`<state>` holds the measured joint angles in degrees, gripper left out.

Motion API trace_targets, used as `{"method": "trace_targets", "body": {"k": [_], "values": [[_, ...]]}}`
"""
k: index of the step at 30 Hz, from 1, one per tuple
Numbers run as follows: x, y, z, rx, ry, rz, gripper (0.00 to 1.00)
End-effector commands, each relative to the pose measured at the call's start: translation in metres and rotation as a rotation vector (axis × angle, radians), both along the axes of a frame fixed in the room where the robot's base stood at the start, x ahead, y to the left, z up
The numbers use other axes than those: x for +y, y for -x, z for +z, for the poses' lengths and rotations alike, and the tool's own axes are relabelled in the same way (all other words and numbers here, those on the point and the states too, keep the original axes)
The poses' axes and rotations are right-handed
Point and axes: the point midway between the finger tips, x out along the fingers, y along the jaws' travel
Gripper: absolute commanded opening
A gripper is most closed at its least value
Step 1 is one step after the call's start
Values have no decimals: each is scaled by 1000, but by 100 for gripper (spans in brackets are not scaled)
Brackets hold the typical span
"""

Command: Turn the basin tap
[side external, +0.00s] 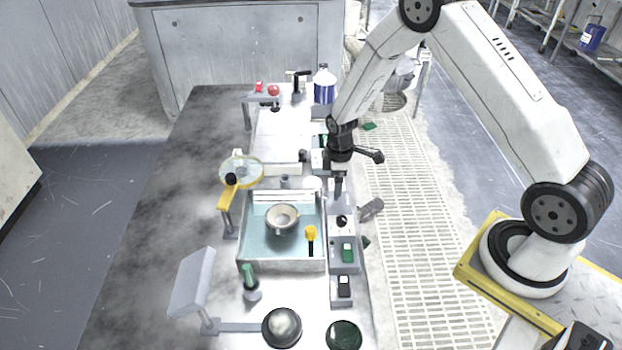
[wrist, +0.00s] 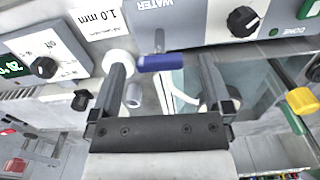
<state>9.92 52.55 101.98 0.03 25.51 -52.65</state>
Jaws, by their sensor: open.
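The basin tap shows in the wrist view as a blue lever handle (wrist: 160,62) on a short grey stem, below a panel lettered WATER. My gripper (wrist: 163,72) is open, with one finger on each side of the blue handle. The handle lies across the gap, and I cannot tell whether a finger touches it. In the side external view my gripper (side external: 338,190) points down at the right edge of the basin (side external: 240,255). The tap handle cannot be made out there. A pale curved piece, perhaps the spout, shows between the fingers (wrist: 180,92).
A round bowl-like part (side external: 283,219) sits in the basin, near a yellow-topped tool (side external: 311,235). A black knob (wrist: 242,21) is on the WATER panel. A magnifier (side external: 240,171) stands left of the basin. A blue-labelled bottle (side external: 324,88) stands behind.

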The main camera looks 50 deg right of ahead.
Motion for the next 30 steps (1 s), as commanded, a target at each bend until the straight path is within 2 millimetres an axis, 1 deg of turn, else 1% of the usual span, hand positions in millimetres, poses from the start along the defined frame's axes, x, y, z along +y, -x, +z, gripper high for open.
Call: {"method": "trace_targets", "body": {"k": [3,11,12,14,15,17,18,20,30], "values": [[0,0,-3,-1,0,0,100],[0,0,-4,-1,0,0,100],[0,0,-3,-1,0,0,87],[0,0,-3,-1,0,0,68],[0,0,-3,-1,0,0,56],[0,0,-3,-1,0,0,36],[0,0,-3,-1,0,0,24],[0,0,-3,-1,0,0,6],[0,0,-3,-1,1,-34,6]]}}
